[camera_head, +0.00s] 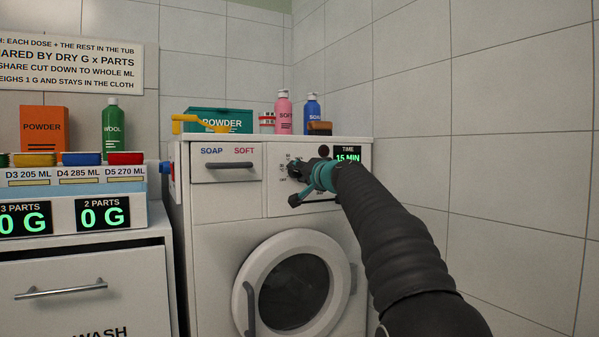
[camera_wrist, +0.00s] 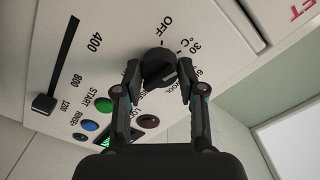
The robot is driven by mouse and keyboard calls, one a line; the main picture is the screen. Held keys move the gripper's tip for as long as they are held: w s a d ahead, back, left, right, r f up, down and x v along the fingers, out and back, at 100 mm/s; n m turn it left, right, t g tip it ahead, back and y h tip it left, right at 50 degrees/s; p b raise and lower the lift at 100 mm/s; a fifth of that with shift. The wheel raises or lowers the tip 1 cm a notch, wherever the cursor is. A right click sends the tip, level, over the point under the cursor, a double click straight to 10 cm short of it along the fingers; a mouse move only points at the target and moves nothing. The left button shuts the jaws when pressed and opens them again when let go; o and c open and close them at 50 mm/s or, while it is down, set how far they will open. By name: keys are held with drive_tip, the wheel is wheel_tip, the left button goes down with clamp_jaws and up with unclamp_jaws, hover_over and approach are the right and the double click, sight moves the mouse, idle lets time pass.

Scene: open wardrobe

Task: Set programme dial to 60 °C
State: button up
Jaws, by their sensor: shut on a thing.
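The programme dial (camera_wrist: 158,66) is a dark round knob on the washing machine's white front panel. In the wrist view, OFF, 30 °C and partly hidden 60 and wool marks are printed around it. I cannot tell for sure which mark its pointer faces. My gripper (camera_wrist: 159,74) has one finger on each side of the dial and is shut on it. In the head view, my gripper (camera_head: 299,171) is at the panel, left of the time display (camera_head: 347,158), and mostly hides the dial.
A slider (camera_wrist: 46,102) marked 400 to 1200 and green (camera_wrist: 104,105), blue (camera_wrist: 90,126) and red buttons lie near my fingers. The soap drawer (camera_head: 226,166) is left of the dial. The round door (camera_head: 291,283) is below. Bottles and boxes stand on top.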

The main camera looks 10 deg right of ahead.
drive_tip(key=shift+m+p, duration=1.4)
drive_tip(key=shift+m, duration=3.7)
drive_tip(key=o, duration=1.1)
drive_tip(key=shift+o, duration=0.2)
drive_tip(key=v, duration=1.2)
